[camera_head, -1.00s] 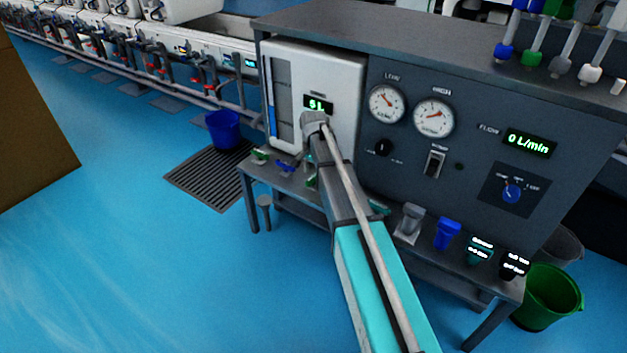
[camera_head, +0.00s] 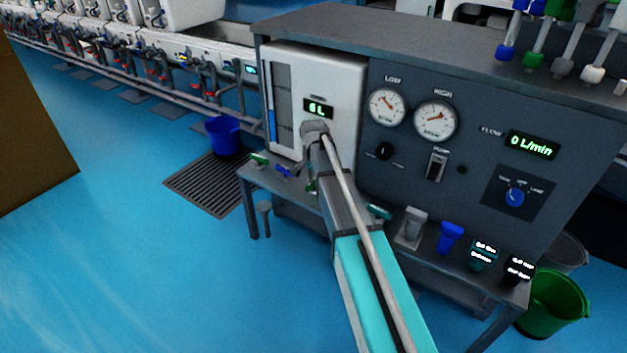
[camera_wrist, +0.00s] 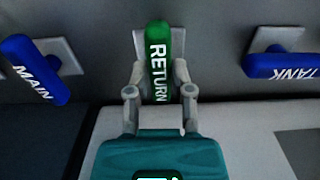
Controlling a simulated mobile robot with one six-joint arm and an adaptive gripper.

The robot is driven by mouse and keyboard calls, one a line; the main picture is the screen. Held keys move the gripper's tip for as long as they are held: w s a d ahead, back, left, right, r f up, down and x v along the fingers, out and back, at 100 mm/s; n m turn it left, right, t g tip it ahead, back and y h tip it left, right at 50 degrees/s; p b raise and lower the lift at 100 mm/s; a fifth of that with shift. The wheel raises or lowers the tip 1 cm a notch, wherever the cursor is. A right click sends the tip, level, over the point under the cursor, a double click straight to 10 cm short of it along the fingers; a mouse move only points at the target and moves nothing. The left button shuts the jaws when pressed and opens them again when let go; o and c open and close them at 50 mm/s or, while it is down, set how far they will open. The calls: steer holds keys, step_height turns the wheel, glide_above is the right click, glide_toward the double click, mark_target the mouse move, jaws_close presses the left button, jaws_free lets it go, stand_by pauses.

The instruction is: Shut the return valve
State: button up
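The return valve has a green handle marked RETURN (camera_wrist: 158,60), upright in the middle of the wrist view on a pale square plate. My gripper (camera_wrist: 160,88) straddles this handle, one grey finger on each side. The fingers stand apart; I cannot tell whether they touch the handle. The handle's lower end lies between the fingers near my teal gripper body. In the head view my own arm covers most of this spot; a bit of green (camera_head: 311,187) shows beside it, and I cannot tell whether it is this handle.
A blue MAIN handle (camera_wrist: 35,68) is tilted at left, and a blue TANK handle (camera_wrist: 281,65) lies nearly level at right. The test bench (camera_head: 440,62) has gauges and a display reading 0 L/min (camera_head: 531,146). The tank display (camera_head: 318,109) reads 6 L. Blue floor is open in front.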

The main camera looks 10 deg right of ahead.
jaws_close()
steer(key=shift+m, duration=0.5)
steer(key=m, duration=1.6)
steer(key=shift+m, duration=0.4)
